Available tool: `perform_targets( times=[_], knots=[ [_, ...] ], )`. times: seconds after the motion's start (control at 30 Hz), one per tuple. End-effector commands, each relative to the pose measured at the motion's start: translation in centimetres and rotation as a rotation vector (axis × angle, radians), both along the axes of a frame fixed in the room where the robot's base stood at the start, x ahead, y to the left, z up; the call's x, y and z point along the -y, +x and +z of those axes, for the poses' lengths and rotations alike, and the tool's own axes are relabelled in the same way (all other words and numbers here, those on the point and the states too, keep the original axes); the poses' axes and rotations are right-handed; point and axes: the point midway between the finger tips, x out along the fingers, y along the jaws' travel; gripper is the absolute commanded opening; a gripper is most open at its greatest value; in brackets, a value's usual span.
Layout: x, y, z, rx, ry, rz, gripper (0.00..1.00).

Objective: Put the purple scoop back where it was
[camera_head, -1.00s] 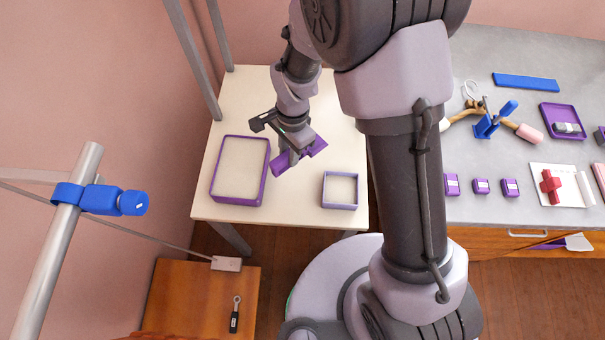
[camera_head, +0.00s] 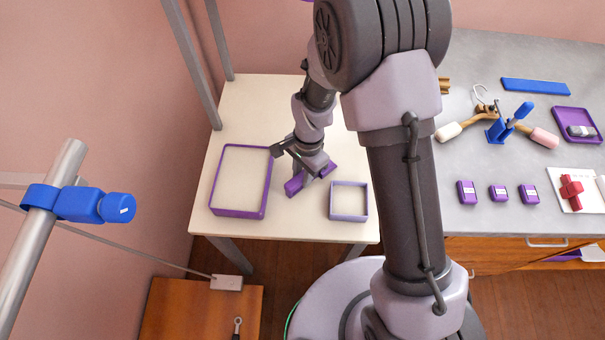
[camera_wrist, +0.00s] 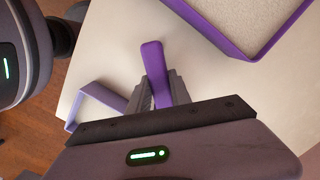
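The purple scoop (camera_head: 294,187) is between the fingers of my gripper (camera_head: 311,178), low over the cream table, between the two trays. I cannot tell whether it touches the tabletop. In the wrist view, its purple handle (camera_wrist: 154,62) sticks out between the fingers of my gripper (camera_wrist: 160,92), which close on it from both sides. The rest of the scoop is hidden behind the gripper there.
A large purple-rimmed tray (camera_head: 268,181) lies left of my gripper, and a small lilac square tray (camera_head: 349,216) lies right. Free cream table (camera_head: 255,100) shows behind. A grey counter (camera_head: 470,100) holds purple boxes (camera_head: 499,194) and a blue stand (camera_head: 497,131).

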Motion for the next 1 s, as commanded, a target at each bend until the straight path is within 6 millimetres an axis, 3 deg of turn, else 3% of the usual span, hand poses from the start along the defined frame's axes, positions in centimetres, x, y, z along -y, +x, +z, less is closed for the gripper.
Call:
perform_targets(
  times=[0.03, 0.1, 0.47, 0.8, 1.0],
  knots=[
    [0.0, 0.0, -0.1, 0.000, 0.000, 0.000, 0.32],
    [0.0, 0.0, 0.0, 0.000, 0.000, 0.000, 0.46],
    [0.0, 0.0, 0.8, 0.001, 0.001, 0.000, 0.46],
    [0.7, 0.8, 9.8, 0.004, 0.001, 0.000, 0.46],
    [1.0, 0.9, 12.2, 0.001, 0.000, 0.000, 0.46]
  ],
)
